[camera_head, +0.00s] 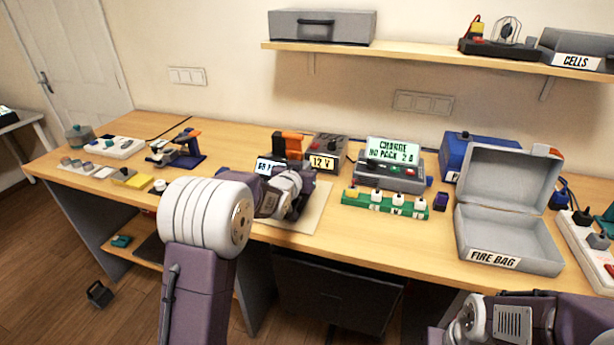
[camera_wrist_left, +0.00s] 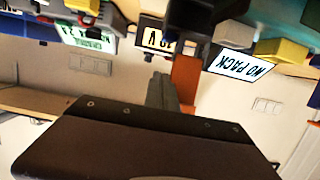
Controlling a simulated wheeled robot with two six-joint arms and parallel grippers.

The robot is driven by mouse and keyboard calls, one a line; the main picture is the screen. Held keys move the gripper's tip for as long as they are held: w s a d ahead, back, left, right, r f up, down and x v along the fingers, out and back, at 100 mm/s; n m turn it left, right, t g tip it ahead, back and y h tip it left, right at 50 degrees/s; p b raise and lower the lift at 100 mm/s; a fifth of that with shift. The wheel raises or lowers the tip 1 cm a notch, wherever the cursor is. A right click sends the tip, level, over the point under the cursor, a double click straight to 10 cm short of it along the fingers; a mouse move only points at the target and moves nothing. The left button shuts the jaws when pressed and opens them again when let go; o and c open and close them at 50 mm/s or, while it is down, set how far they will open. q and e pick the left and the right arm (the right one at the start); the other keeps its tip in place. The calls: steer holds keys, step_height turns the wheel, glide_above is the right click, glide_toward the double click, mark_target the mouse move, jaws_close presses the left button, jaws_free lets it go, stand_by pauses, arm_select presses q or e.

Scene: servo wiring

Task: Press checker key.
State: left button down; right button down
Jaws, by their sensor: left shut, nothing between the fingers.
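The checker (camera_head: 271,166) stands on the bench in the middle of the head view, its lit display partly covered by my left wrist. A tilted display reading NO PACK (camera_wrist_left: 245,67) shows in the left wrist view. I cannot make out the checker's key. My left gripper (camera_head: 300,193) is shut and empty, just in front of the checker and over a pale mat (camera_head: 305,217). Its fingertips are hard to make out, and I cannot tell whether they touch anything. Only links of my right arm show at the bottom right.
A box reading 12 V (camera_head: 325,150) stands close by on the right, with an orange-handled item (camera_head: 292,143) beside it. Further right are the charger (camera_head: 393,172), a green strip (camera_head: 385,204) and the open fire bag (camera_head: 508,250). Small parts and tools lie at the left.

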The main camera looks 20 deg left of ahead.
arm_select(q)
steer(key=shift+x, duration=0.9)
steer(key=f, duration=0.3)
steer(key=shift+s, duration=0.2)
steer(key=shift+f+b, duration=0.3)
steer(key=shift+f, duration=0.15)
